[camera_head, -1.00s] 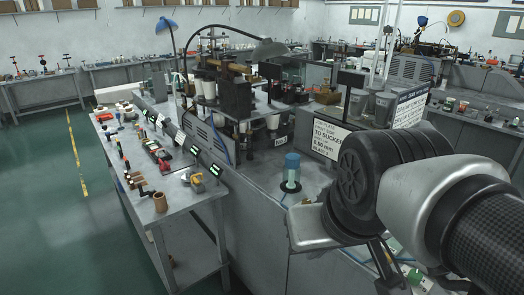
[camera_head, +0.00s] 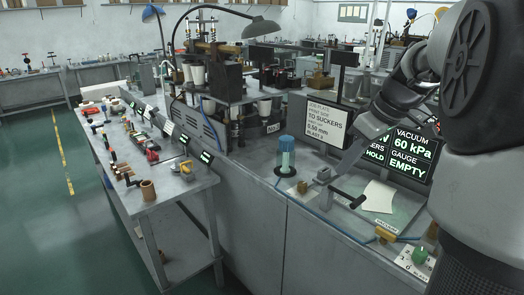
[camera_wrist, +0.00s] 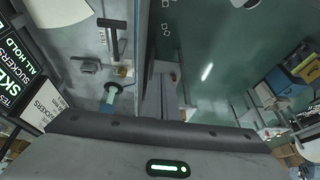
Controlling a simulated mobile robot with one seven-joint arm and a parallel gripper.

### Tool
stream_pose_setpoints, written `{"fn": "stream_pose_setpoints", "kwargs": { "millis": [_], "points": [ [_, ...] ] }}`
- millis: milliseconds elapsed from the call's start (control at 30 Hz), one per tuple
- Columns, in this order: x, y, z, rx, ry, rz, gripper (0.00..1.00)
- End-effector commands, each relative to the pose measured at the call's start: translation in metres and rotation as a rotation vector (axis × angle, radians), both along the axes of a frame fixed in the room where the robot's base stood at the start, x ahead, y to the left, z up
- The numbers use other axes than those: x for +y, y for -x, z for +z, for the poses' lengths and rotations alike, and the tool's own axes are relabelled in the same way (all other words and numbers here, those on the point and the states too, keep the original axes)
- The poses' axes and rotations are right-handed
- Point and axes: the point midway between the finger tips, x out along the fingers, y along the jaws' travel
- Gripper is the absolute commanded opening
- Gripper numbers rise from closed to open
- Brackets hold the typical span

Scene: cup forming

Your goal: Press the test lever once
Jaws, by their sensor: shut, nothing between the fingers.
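The test lever (camera_head: 347,199), a dark bar handle on a thin stem, lies on the grey bench in front of the sign stands. In the wrist view the lever (camera_wrist: 112,38) looks T-shaped, at the upper left beside a small label reading TEST. My gripper (camera_head: 340,170) reaches down from the right, a narrow grey shape, shut and empty. Its tip appears just behind and above the lever; I cannot tell the exact gap, and no contact shows. In the wrist view my gripper's fingers (camera_wrist: 165,80) point away, to the right of the lever.
A blue-topped cylinder (camera_head: 286,156) and a small brass block (camera_head: 302,187) stand left of the lever. A pale sheet (camera_head: 378,196) lies to its right. A display (camera_head: 411,152) reads vacuum 60 kPa, gauge empty. A green knob (camera_head: 419,255) sits at the front right.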

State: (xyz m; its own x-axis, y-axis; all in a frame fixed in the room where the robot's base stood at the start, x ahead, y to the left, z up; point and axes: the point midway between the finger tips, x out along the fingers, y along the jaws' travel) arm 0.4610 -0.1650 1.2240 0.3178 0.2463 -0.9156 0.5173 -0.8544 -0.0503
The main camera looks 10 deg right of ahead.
Motion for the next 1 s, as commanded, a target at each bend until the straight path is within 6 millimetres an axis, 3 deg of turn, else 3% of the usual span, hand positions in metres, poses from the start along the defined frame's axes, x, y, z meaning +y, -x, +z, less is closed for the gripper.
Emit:
{"fn": "stream_pose_setpoints", "kwargs": {
  "millis": [33, 100, 200, 300, 767, 1000],
  "points": [
    [-0.030, -0.004, -0.009, -0.032, -0.020, -0.018, 0.00],
    [-0.062, -0.008, -0.010, -0.078, -0.034, -0.019, 0.00],
    [-0.095, -0.009, -0.010, -0.132, -0.047, -0.019, 0.00],
    [-0.114, -0.009, -0.009, -0.165, -0.049, -0.020, 0.00],
    [-0.120, -0.009, -0.010, -0.178, -0.049, -0.017, 0.00],
    [-0.110, -0.024, -0.037, -0.175, -0.052, -0.015, 0.00]
  ]
}}
